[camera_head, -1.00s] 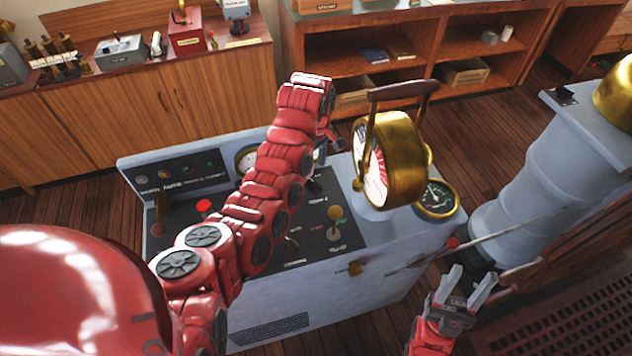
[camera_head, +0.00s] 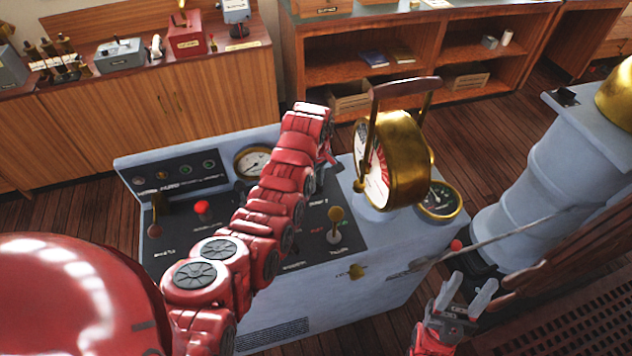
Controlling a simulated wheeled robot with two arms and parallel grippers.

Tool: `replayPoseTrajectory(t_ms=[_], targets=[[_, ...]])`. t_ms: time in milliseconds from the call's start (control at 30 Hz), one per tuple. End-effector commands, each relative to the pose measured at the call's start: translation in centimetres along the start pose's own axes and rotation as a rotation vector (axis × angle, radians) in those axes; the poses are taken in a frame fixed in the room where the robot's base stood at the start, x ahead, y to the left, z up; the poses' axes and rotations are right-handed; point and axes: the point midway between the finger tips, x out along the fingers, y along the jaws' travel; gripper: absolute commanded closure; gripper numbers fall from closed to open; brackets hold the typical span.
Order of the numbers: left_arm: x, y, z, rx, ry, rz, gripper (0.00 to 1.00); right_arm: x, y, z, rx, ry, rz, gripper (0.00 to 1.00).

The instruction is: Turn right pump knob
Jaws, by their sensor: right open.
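The grey-blue console (camera_head: 380,290) stands in the middle with a dark control panel. A brass-topped knob (camera_head: 336,222) stands upright at the panel's right, with small labels too blurred to read surely. I cannot tell whether it is the right pump knob. My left arm crosses the panel and hides its middle. My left gripper (camera_head: 327,152) is at the arm's far end, beyond the brass knob and mostly hidden, so its jaws cannot be judged. My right gripper (camera_head: 466,292) is open and empty, right of the console and apart from it.
A large brass telegraph dial (camera_head: 402,160) with a wooden handle rises at the console's right, beside a small gauge (camera_head: 438,200). A red button (camera_head: 202,207) and a brown lever (camera_head: 157,210) are at the panel's left. A grey pedestal (camera_head: 545,180) stands right. Wooden cabinets line the back.

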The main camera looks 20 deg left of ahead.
Motion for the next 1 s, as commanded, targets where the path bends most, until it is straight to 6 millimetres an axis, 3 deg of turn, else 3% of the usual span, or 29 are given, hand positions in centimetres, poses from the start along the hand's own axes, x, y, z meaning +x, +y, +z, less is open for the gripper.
replayPoseTrajectory(t_ms=[33,100,667,1000], targets=[[0.0,0.0,0.0,0.000,0.000,0.000,0.88,0.0,0.0,0.0,0.000,0.000,0.000,0.50],[0.0,0.0,0.0,0.000,0.000,0.000,1.00,0.0,0.0,0.0,0.000,0.000,0.000,0.50],[0.2,0.1,0.0,0.054,0.001,0.003,1.00,-1.0,-0.1,0.2,0.000,0.000,0.000,0.50],[0.2,-0.1,0.0,0.298,0.003,0.005,1.00,-3.4,-0.2,0.6,0.000,0.000,0.000,0.50]])
